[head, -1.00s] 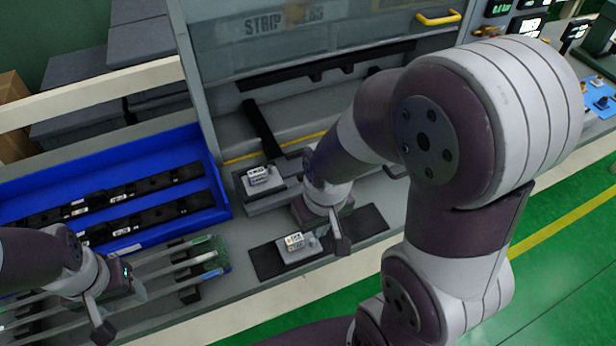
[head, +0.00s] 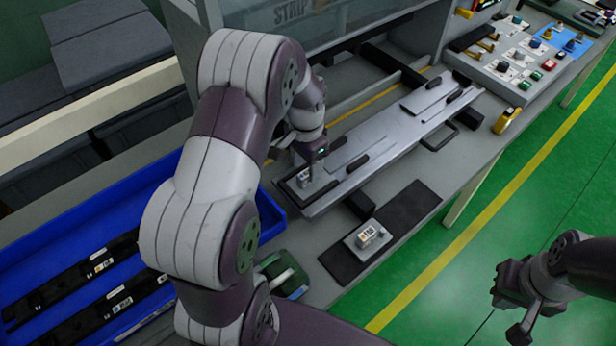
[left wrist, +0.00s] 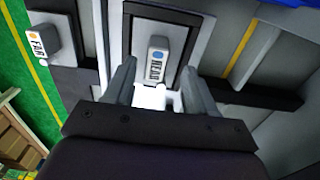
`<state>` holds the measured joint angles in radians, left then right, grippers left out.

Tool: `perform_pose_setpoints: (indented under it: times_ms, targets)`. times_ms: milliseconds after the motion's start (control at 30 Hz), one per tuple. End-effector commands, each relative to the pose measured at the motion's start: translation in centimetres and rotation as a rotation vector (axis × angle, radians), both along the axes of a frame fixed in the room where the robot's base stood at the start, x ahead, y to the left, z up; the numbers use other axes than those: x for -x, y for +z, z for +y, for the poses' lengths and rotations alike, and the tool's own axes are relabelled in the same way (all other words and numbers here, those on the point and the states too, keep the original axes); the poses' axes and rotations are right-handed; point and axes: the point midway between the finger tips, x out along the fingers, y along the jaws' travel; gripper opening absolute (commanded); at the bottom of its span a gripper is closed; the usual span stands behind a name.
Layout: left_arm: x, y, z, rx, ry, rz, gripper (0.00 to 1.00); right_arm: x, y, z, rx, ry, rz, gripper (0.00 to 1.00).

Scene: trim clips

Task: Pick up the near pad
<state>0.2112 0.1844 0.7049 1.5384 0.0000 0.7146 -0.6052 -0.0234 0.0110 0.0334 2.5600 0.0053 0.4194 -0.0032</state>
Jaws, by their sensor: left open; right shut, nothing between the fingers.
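The near pad, a small pale block with a blue dot and a label that reads like NEAR, shows in the left wrist view (left wrist: 157,62), upright between the fingers of my left gripper (left wrist: 165,85). In the head view the near pad (head: 303,179) sits at the left end of a long grey strip, just below my left gripper (head: 300,165). My left gripper is open; whether a finger touches the pad I cannot tell. My right gripper (head: 518,325) is shut and empty over the green floor at the right.
The block labelled FAR (head: 368,238), with an orange dot, stands on a dark mat (head: 408,208) at the bench front. The long grey strip (head: 400,128) carries dark clips. A blue tray (head: 60,250) with dark bars is at the left. A control panel (head: 522,60) stands back right.

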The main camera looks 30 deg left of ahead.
Motion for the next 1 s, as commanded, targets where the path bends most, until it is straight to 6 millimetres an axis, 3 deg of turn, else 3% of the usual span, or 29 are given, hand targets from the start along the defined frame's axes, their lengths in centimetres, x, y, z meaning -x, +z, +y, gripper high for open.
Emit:
perform_pose_setpoints:
  times_ms: [67, 200, 400, 433, 600, 1000]
  targets:
    - [-0.2, -1.1, -0.3, 0.001, -0.001, 0.005, 0.55, 0.0, 1.0, 0.0, 0.0, 0.0, -0.001, 0.0]
    - [-0.2, -3.1, -0.3, 0.001, 0.001, 0.001, 0.55, 0.0, 1.1, 0.0, 0.0, 0.0, 0.0, 0.0]
    - [-0.3, -3.4, -0.3, 0.0, 0.001, -0.001, 0.55, 0.0, 1.0, 0.0, 0.0, 0.0, 0.0, 0.0]
    - [-0.3, -3.4, -0.3, 0.0, 0.001, -0.001, 0.51, 0.0, 1.0, 0.0, 0.0, 0.0, 0.0, 0.0]
    - [-0.3, -3.4, -0.3, 0.0, 0.002, -0.001, 0.0, 0.0, 1.0, 0.0, 0.0, 0.0, 0.0, 0.0]
    - [-0.3, -2.7, -0.2, -0.001, 0.002, -0.004, 0.0, 0.0, 0.7, 0.0, 0.0, 0.0, 0.0, 0.0]
